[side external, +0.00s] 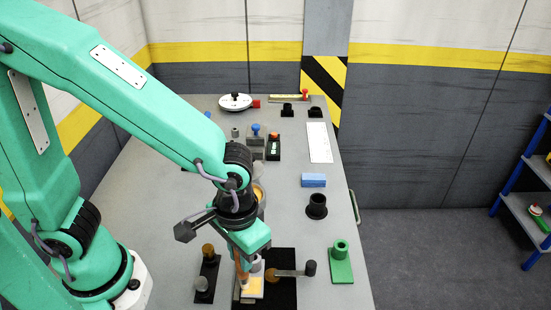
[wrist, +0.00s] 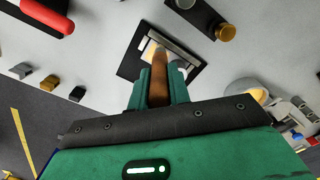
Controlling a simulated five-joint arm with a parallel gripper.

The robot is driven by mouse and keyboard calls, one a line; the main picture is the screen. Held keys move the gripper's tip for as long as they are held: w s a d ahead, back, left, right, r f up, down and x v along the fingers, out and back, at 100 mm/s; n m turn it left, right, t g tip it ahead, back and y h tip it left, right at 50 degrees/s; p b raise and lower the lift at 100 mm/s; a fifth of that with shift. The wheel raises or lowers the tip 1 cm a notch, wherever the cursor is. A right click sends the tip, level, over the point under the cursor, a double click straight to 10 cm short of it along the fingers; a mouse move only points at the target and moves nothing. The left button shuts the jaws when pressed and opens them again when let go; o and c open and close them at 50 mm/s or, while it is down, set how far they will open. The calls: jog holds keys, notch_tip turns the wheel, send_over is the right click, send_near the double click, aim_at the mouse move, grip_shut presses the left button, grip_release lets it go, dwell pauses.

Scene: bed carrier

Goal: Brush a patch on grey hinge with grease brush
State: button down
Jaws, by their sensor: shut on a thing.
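My gripper (side external: 246,268) is low over the near part of the table, shut on the grease brush. The brush's brown handle (wrist: 160,88) stands between the green fingers in the wrist view. Beyond it lies the grey hinge (wrist: 180,52), a framed grey piece on a black base (wrist: 131,67), with a pale yellowish patch in it. In the side view the yellowish patch (side external: 252,288) shows just below the fingers, beside the black base (side external: 284,295).
A lever with a black knob (side external: 309,268) lies right of my gripper. A stand with brass and grey knobs (side external: 206,275) is on the left. A green block (side external: 341,266), black cup (side external: 317,206) and blue block (side external: 313,180) stand along the right. A bowl (wrist: 249,90) is close behind.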

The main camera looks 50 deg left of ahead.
jog(key=shift+d, duration=0.1)
jog(key=shift+d+f, duration=0.1)
jog(key=shift+d, duration=0.8)
jog(key=shift+r, duration=0.2)
jog(key=shift+r, duration=0.45)
jog(key=shift+a, duration=0.1)
dwell(0.3)
jog(key=shift+w+a, duration=0.55)
jog(key=shift+w, duration=0.15)
